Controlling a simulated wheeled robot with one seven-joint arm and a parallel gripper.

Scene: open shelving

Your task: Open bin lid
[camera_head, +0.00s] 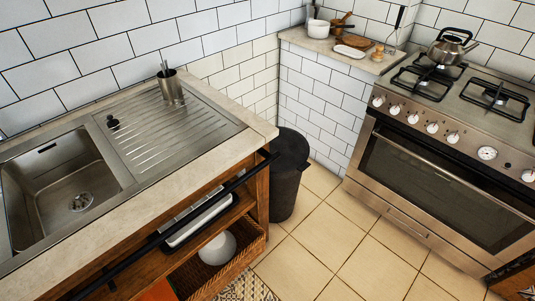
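A dark grey round bin (286,180) stands on the tiled floor in the corner, between the sink counter and the tiled wall beside the stove. Its lid (291,148) is on top and looks shut. The bin's left side is partly hidden behind the end of the counter and its black rail. My gripper is not in view.
The sink counter (236,160) with a black rail (180,222) runs along the left, with open shelves and a wicker basket (222,273) below. A stove (445,165) stands at the right. The tiled floor (345,245) between them is clear.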

